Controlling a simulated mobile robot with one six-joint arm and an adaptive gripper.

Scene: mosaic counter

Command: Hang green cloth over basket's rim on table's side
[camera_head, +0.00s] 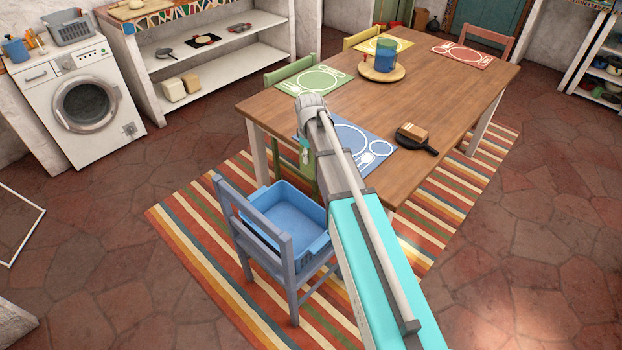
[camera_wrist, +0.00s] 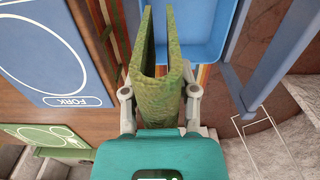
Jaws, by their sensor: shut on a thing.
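A blue basket (camera_head: 300,209) sits on the seat of the blue chair beside the table's near edge. It also shows at the top of the wrist view (camera_wrist: 205,35). My gripper (camera_wrist: 159,94) is shut on the green cloth (camera_wrist: 158,98), which is folded with two flaps apart, reaching toward the basket's near rim in the wrist view. In the head view my gripper (camera_head: 304,151) is low between table and basket, and the cloth (camera_head: 308,178) hangs below it, partly hidden by my arm. I cannot tell whether the cloth touches the rim.
The blue chair's backrest (camera_head: 240,222) rises left of the basket.

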